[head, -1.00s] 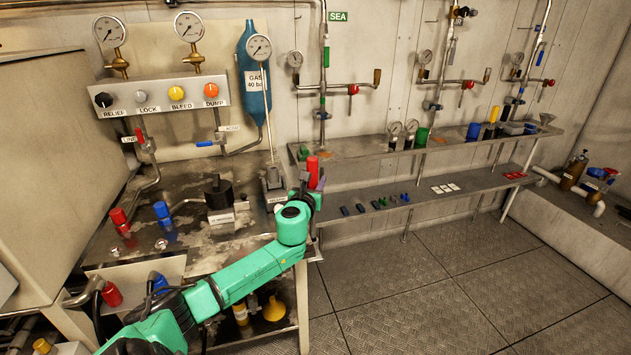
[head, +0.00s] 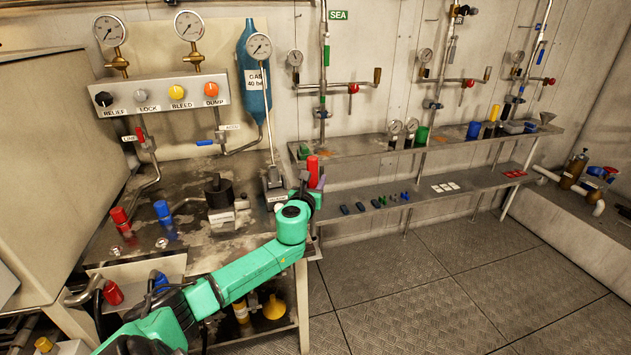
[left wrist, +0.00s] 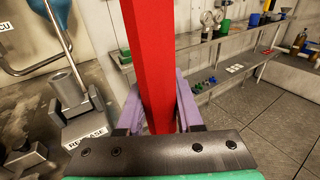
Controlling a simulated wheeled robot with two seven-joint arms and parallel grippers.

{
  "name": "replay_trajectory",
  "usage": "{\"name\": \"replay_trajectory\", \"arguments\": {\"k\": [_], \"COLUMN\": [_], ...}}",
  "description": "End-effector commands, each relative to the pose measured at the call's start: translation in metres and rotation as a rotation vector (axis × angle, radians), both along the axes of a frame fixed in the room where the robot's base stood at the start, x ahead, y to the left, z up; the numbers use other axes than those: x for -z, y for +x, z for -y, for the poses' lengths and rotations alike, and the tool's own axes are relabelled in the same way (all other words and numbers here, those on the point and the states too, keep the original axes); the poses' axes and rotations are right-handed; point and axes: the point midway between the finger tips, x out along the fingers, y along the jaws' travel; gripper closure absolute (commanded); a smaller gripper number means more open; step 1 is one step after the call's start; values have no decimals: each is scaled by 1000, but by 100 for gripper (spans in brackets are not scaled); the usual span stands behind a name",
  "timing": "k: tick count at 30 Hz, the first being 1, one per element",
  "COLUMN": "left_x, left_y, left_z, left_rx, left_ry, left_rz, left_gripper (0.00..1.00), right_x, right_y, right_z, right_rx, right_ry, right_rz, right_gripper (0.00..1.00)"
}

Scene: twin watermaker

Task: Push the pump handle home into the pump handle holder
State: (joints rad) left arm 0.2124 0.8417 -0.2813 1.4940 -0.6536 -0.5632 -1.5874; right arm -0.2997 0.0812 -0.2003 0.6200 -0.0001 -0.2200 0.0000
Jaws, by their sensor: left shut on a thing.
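A red bar, which I take for the pump handle (left wrist: 155,70), stands upright between the purple fingers of my left gripper (left wrist: 160,115). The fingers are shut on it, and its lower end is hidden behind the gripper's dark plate. In the head view the red bar (head: 313,168) rises above my left gripper (head: 312,192) at the bench's right edge. A grey block with a thin upright rod (head: 272,178) stands just left of the gripper; in the left wrist view it (left wrist: 72,103) is behind a RELEASE label. I cannot tell for certain which part is the pump handle holder. My right gripper is not in view.
A black knob (head: 218,190), red and blue fittings stand on the metal bench (head: 190,245). A gauge panel (head: 160,97) is on the wall behind. Shelves (head: 400,195) with small items run along the wall to the right. The floor (head: 430,285) is clear.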

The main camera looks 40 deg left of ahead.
Motion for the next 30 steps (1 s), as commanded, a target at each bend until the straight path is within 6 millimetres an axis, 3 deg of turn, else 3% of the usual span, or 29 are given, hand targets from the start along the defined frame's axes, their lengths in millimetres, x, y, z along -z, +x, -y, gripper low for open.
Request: {"name": "replay_trajectory", "arguments": {"k": [12, 30], "left_x": [-1, 14], "left_y": [0, 0], "left_z": [0, 0], "left_rx": [0, 0], "left_ry": [0, 2], "left_rz": [1, 1], "left_gripper": [100, 100], "right_x": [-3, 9], "right_y": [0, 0], "right_z": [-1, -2], "right_rx": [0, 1], "right_ry": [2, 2], "right_rz": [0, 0], "right_gripper": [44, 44]}}
